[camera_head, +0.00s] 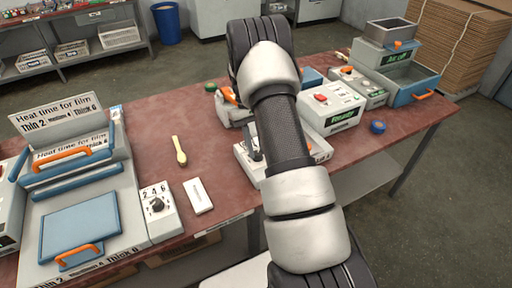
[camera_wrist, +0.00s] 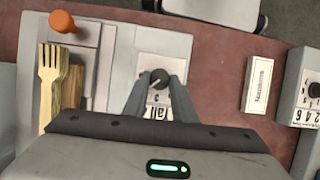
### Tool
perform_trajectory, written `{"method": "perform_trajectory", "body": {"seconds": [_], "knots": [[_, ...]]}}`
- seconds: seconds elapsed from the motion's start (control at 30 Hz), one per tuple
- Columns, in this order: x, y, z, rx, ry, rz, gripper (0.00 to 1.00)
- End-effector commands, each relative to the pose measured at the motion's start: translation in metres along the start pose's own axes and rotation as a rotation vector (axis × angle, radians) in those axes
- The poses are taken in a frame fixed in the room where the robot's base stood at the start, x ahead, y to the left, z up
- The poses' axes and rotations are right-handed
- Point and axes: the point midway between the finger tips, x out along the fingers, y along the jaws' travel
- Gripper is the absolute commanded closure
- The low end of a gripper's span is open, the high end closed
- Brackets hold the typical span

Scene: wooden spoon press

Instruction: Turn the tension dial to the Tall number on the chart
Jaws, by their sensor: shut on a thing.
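In the wrist view the dark round tension dial (camera_wrist: 160,77) stands on a pale panel (camera_wrist: 168,45). My gripper (camera_wrist: 160,84) is shut on it, with one grey finger at each side. A small light mark shows on the dial, but I cannot tell which number it points at. Below the dial, a white chart (camera_wrist: 158,113) with black print shows between the fingers.
Wooden forks (camera_wrist: 50,82) and an orange knob (camera_wrist: 62,21) are left of the dial in the wrist view. A small white box (camera_head: 198,195), a wooden spoon (camera_head: 179,150) and a film heat sealer (camera_head: 128,180) with its own numbered dial (camera_head: 157,204) stand left on the red table (camera_head: 160,113).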

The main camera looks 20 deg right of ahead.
Motion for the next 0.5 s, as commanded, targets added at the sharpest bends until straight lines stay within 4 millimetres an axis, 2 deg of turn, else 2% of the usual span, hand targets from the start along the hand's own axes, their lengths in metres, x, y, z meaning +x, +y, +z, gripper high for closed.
{"method": "perform_trajectory", "body": {"seconds": [0.47,0.5], "knots": [[0.0005,-0.0001,0.0001,0.012,-0.001,-0.006,0.98],[0.0005,-0.0001,0.0002,0.011,-0.001,-0.006,0.71]]}}
